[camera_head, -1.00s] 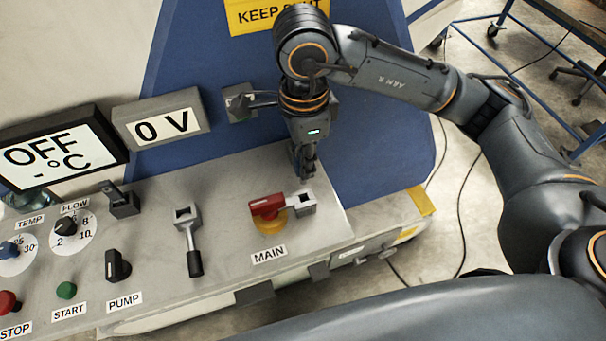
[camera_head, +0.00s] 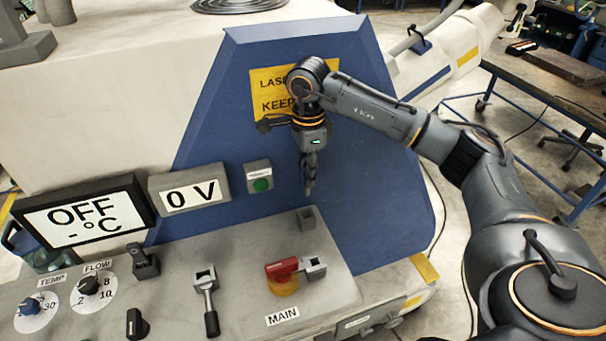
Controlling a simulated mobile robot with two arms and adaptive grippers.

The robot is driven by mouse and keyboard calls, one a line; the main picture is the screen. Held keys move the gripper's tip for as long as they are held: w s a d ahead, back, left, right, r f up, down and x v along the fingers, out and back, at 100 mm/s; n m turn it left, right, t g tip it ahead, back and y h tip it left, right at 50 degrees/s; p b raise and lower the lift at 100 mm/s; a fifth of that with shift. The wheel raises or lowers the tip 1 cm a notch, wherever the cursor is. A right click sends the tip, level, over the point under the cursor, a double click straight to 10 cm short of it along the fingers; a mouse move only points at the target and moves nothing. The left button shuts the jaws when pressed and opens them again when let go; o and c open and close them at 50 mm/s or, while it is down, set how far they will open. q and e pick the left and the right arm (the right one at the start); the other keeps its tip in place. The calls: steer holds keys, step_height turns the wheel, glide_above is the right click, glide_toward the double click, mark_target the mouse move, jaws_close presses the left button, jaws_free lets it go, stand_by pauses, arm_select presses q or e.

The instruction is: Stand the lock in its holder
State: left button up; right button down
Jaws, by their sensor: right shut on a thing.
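My right gripper (camera_head: 311,168) hangs fingers down in front of the blue panel, above the grey console. It is shut on a small, dark grey thing (camera_head: 309,187) that I take for the lock; its shape is hard to make out against the fingers. A small grey open-topped box (camera_head: 306,217), which may be the holder, stands on the console just below the gripper, apart from it. My left gripper is out of view.
Right of the red MAIN handle (camera_head: 281,268) is a grey bracket (camera_head: 314,267). A lever (camera_head: 207,300) and dials stand to the left. A green button box (camera_head: 259,178) and a 0 V display (camera_head: 190,195) are near the gripper's left.

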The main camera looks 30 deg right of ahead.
mark_target(307, 195)
step_height(307, 195, down, 2)
steer(key=shift+s+a+f+b, duration=0.1)
steer(key=shift+b, duration=0.9)
steer(key=shift+f+b, duration=0.65)
steer(key=shift+f, duration=0.2)
steer(key=shift+f+b, duration=0.5)
steer(key=shift+f, duration=0.35)
arm_select(q)
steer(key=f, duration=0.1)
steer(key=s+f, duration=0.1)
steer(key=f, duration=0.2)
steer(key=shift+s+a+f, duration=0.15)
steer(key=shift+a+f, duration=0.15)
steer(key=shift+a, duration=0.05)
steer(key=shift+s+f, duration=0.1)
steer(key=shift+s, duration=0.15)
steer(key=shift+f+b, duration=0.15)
steer(key=shift+b, duration=0.2)
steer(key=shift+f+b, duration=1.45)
arm_select(e)
steer(key=shift+f, duration=1.95)
